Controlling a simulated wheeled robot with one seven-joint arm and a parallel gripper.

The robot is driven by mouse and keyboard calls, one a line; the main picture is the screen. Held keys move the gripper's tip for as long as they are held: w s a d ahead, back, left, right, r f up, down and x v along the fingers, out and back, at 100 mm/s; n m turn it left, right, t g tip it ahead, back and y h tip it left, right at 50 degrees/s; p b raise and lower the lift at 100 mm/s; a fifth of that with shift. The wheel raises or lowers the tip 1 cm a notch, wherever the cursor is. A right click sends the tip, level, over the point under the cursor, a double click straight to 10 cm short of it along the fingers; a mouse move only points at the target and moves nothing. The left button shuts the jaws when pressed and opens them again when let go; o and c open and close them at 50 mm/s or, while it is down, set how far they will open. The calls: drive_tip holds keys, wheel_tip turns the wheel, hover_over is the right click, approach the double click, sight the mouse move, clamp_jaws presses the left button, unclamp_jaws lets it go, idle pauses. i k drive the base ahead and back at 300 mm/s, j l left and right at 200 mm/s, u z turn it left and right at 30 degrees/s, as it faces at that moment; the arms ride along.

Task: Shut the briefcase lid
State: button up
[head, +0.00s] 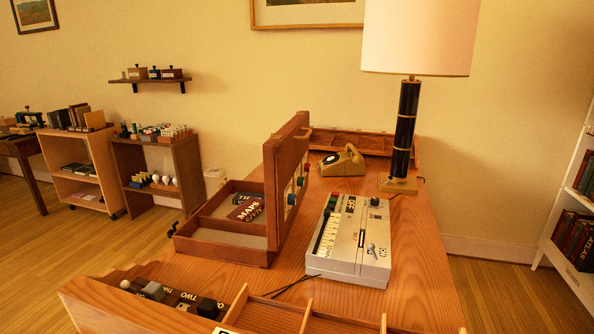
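The brown briefcase stands open on the wooden desk (410,243). Its shallow base (218,249) lies flat at the desk's left side and has divided compartments. Its lid (278,190) stands up nearly vertical along the base's right side. A dark book or card marked MAPS (246,208) lies inside the base. Small dark fittings show at the base's left edge. Coloured round knobs show at the lid's right side; I cannot tell what they are fixed to. My gripper is not in view.
A pale device with a dial and keys (350,243) stands just right of the lid. A telephone (342,161) and a lamp (403,130) stand farther back. A wooden organizer with blocks (120,305) is in front. Shelves (165,165) stand beyond the desk.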

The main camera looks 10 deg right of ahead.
sight(285, 153)
drive_tip(key=i+l+z, duration=0.1)
drive_tip(key=l, duration=0.25)
drive_tip(key=i+l+z, duration=0.2)
drive_tip(key=l+z, duration=0.2)
drive_tip(key=i+l+z, duration=0.2)
drive_tip(key=z, duration=0.15)
drive_tip(key=i+l+z, duration=0.15)
drive_tip(key=i+z, duration=0.35)
drive_tip(key=i, duration=0.15)
drive_tip(key=i+u, duration=0.3)
drive_tip(key=i+l+u, duration=0.2)
drive_tip(key=u, duration=0.15)
drive_tip(key=i, duration=0.1)
